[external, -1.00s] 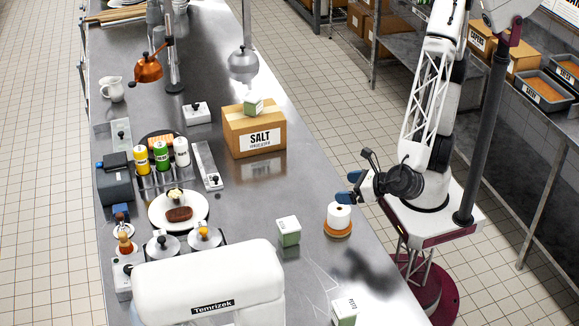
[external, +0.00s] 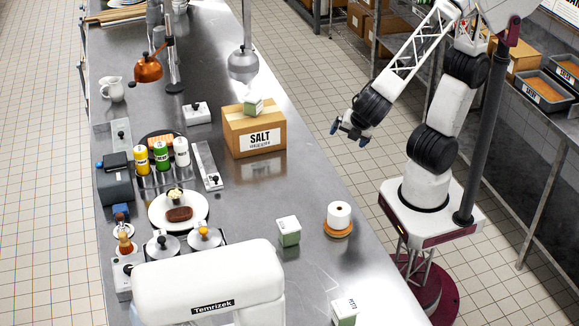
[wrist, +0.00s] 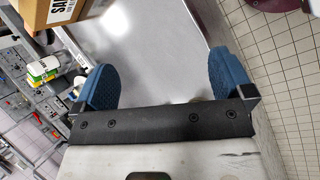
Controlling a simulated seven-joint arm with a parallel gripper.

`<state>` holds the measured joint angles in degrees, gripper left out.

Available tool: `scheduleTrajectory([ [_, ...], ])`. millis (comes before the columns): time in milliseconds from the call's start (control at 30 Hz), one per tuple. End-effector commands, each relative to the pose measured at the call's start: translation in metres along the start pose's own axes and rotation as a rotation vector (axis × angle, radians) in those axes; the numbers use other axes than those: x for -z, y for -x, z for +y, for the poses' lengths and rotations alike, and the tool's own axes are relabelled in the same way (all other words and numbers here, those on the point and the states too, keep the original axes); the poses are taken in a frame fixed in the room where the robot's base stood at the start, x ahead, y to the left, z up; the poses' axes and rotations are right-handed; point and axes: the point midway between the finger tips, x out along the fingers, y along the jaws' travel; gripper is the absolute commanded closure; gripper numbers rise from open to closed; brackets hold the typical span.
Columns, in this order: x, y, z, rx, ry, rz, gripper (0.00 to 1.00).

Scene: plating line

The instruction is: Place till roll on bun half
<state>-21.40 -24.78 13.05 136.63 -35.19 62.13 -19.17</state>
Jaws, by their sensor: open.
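The white till roll (external: 339,213) stands upright on the round orange-brown bun half (external: 338,233) near the counter's right edge. The roll rests on top of it and its dark core hole faces up. My gripper (external: 348,133) is open and empty, raised near the counter's right edge, well apart from the roll. In the wrist view its two blue fingers (wrist: 163,80) are spread with nothing between them. The roll and the bun half do not show in the wrist view.
A small green-and-white carton (external: 288,231) stands left of the roll, another (external: 344,311) at the front. The salt box (external: 255,132) stands farther back with a small carton on top. A plate with food (external: 160,220) lies at left. The counter between is clear.

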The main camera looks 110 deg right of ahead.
Motion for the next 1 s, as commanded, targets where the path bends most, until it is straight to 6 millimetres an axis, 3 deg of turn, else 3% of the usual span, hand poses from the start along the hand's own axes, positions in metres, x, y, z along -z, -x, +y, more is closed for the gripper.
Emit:
scheduleTrajectory([
  [200,-0.037,0.0,-0.008,0.125,-0.301,0.083,0.01],
  [600,-0.085,0.01,-0.025,0.33,-0.839,0.235,0.01],
  [800,-0.097,0.016,-0.03,0.398,-1.024,0.289,0.01],
  [1000,-0.101,0.018,-0.032,0.424,-1.091,0.309,0.01],
])
